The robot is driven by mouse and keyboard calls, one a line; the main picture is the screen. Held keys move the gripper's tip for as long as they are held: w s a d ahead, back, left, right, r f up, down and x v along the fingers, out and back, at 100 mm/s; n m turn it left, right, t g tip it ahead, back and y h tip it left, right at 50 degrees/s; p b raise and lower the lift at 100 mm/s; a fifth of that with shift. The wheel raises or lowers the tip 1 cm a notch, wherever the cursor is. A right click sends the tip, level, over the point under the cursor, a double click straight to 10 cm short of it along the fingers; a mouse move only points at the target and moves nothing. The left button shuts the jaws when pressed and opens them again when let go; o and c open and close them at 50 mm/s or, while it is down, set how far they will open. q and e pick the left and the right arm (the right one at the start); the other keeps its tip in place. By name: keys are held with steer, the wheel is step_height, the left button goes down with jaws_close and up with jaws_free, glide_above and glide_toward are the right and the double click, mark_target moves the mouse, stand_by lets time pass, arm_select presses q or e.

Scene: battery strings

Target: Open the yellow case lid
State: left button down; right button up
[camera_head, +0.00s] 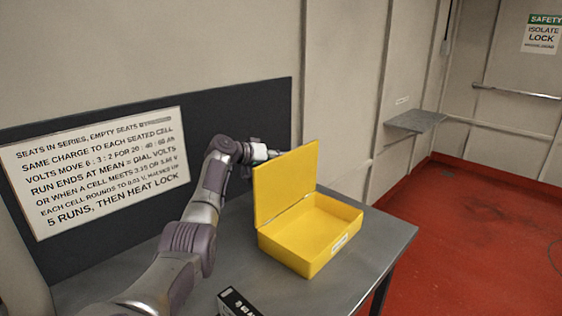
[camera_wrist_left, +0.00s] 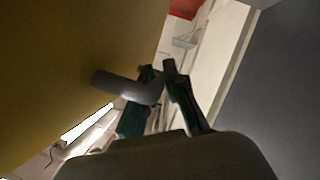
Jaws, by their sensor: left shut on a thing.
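The yellow case (camera_head: 335,254) stands on the grey table, with its inside visible and looking empty. Its yellow lid (camera_head: 285,183) is raised about upright on the left edge of the case; it also fills the left of the left wrist view (camera_wrist_left: 60,70). A grey bent handle (camera_wrist_left: 115,86) sticks out from the lid. My left gripper (camera_wrist_left: 158,75) is shut on the end of this handle. In the head view my left arm reaches behind the lid, and the lid hides the fingertips and handle. My right gripper is not in view.
The grey table (camera_head: 385,240) is clear to the right of the case. A small black box (camera_head: 237,302) lies at its front edge. A dark panel (camera_head: 235,110) with a text sign (camera_head: 100,165) stands behind my left arm. A wall shelf (camera_head: 415,121) is farther right.

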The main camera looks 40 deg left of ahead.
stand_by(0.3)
arm_select(q)
steer(key=c, duration=1.5)
jaws_free()
steer(key=shift+s, duration=0.1)
steer(key=v, duration=1.1)
steer(key=shift+s+a+r, duration=0.1)
steer(key=shift+s+r, duration=0.05)
steer(key=shift+s, duration=0.15)
steer(key=shift+r, duration=0.1)
